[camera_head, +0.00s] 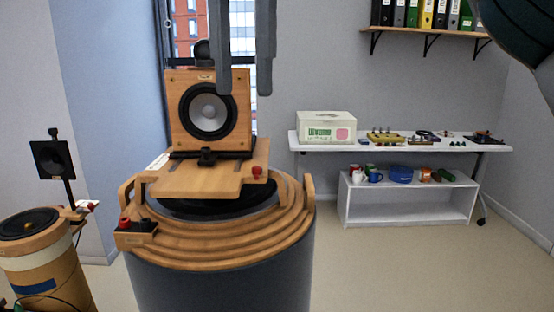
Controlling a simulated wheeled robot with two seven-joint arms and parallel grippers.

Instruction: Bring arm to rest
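My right gripper (244,90) hangs down from the top edge, its two grey fingers apart with nothing between them. The left finger overlaps the upper right of a wooden speaker (180,122) in the picture; I cannot tell the distance, but the speaker appears behind it. The speaker has a black cone with a grey centre and stands upright on a wooden board (208,181) on top of a large round stand (225,275). The upper part of the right gripper is cut off by the frame. My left gripper is not in view.
A smaller round stand (50,268) with a small black speaker (52,160) is at the left. A low white shelf (405,212) and a binder shelf (415,31) are behind. The floor at right is clear.

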